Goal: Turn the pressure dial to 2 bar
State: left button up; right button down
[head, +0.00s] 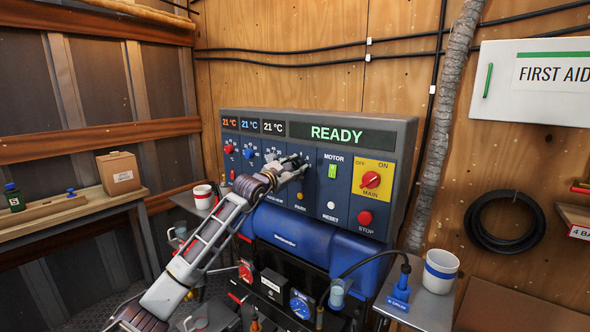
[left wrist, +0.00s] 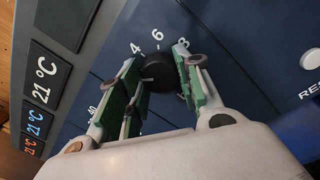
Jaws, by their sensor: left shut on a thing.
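The pressure dial is a round black knob (left wrist: 157,72) on the blue panel, with the white numbers 4, 6 and 8 around its upper side in the left wrist view. My left gripper (left wrist: 160,82) has its green-padded fingers on both sides of the knob and is shut on it. In the head view my left gripper (head: 299,163) is at the middle of the control panel (head: 313,190) and hides the dial. The dial's pointer and the 2 mark cannot be made out. My right gripper is not in view.
The green READY display (head: 336,134) is lit above. To the right are a green motor switch (head: 332,171), a red main switch (head: 371,180) on yellow and a red stop button (head: 365,217).

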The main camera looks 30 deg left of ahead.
pick_arm(q)
jog(key=o, duration=1)
jog(key=shift+o, duration=0.2)
jog(key=shift+s, duration=0.2)
jog(key=s, duration=1.1)
jog(key=shift+s+a+f, duration=0.2)
jog(key=shift+s+f, duration=0.05)
jog(key=shift+s, duration=0.05)
dwell(0.6)
